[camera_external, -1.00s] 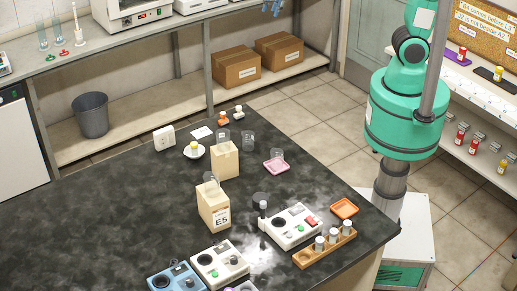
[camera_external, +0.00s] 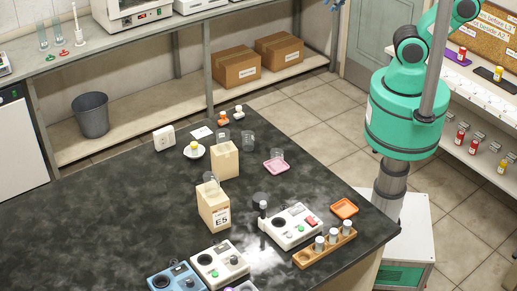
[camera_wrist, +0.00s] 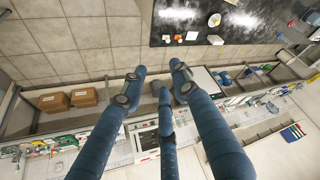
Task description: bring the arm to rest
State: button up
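My arm is mounted on the teal base at the right of the external view and reaches up out of the picture. My gripper (camera_external: 335,4) shows only as a small blue part at the top edge there. In the wrist view my gripper (camera_wrist: 157,76) has its long blue fingers spread apart with nothing between them. It is open and empty, high above the floor and clear of the benches.
A wall bench with cardboard boxes (camera_external: 236,65) below stands behind. Tiled floor (camera_external: 290,115) between them is free.

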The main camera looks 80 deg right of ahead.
jog(key=shift+s+d+f+m, duration=0.15)
jog(key=shift+s+f+m, duration=0.15)
jog(key=shift+s, duration=0.35)
notch_tip(320, 180, down, 12)
jog(key=b, duration=1.2)
dwell(0.6)
